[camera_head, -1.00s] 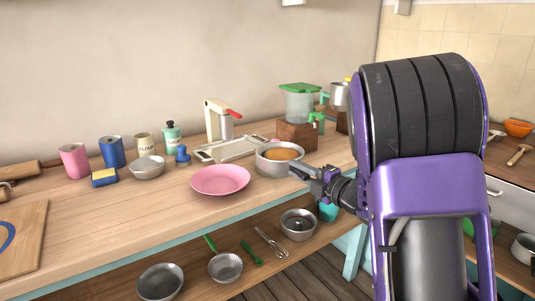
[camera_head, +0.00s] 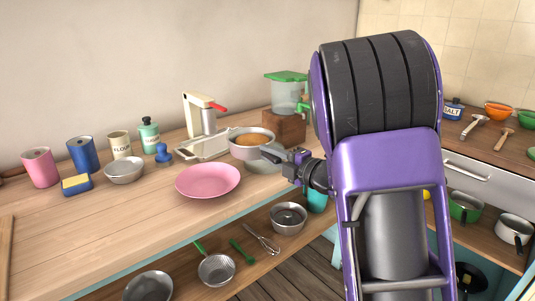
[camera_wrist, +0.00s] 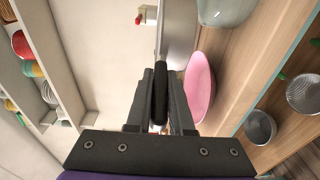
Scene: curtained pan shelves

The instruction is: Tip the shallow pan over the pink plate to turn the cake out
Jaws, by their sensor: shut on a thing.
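The shallow pan (camera_head: 236,147) is round and grey with a golden cake (camera_head: 249,139) in it. It looks roughly level, raised above the worktop. My gripper (camera_head: 272,153) is shut on its handle at the right side. In the wrist view the black handle (camera_wrist: 161,95) lies between the fingers, and the pan's wall (camera_wrist: 178,35) shows edge-on beyond. The cake is hidden there. The pink plate (camera_head: 208,181) lies flat and empty on the worktop, left of and nearer than the pan. The plate also shows in the wrist view (camera_wrist: 201,87).
A grey round dish (camera_head: 266,167) stands below the pan. A press with a red handle (camera_head: 203,115) and a wooden block with a green-lidded container (camera_head: 285,125) stand behind. A metal bowl (camera_head: 125,172) and canisters stand left. The worktop's front left is clear.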

